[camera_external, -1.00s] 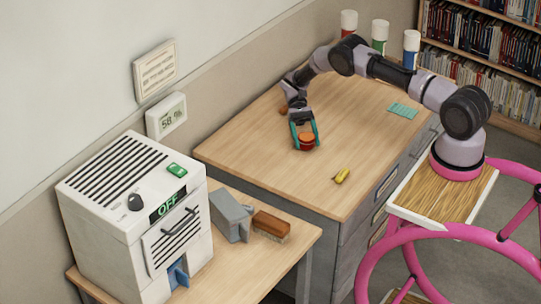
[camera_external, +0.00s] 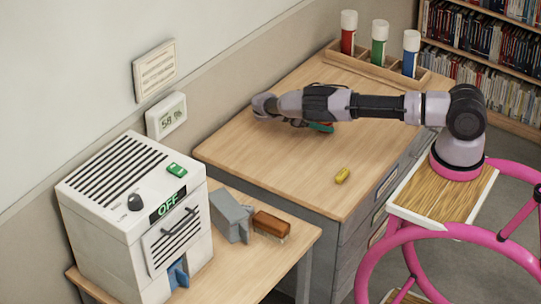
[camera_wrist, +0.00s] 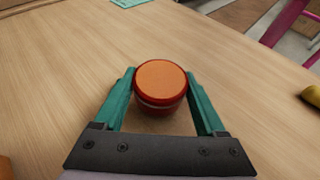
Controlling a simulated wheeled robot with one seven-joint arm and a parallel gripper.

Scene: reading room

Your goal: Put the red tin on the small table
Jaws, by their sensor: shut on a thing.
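The red tin (camera_wrist: 160,95), a short round tin with an orange top, sits between the two green fingers of my gripper (camera_wrist: 160,84) in the wrist view. The fingers are shut on its sides. In the outside view my gripper (camera_external: 319,127) is mostly behind my arm over the large desk; one green finger shows and the tin is hidden. I cannot tell how high the tin is above the desk. The small table (camera_external: 268,265) stands at lower left, beside the desk.
A white oven-like box (camera_external: 130,225), a grey block (camera_external: 232,217) and a brush (camera_external: 271,225) occupy much of the small table. On the desk (camera_external: 270,160) lies a yellow object (camera_external: 342,176). A rack with three capped tubes (camera_external: 379,45) stands at the back.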

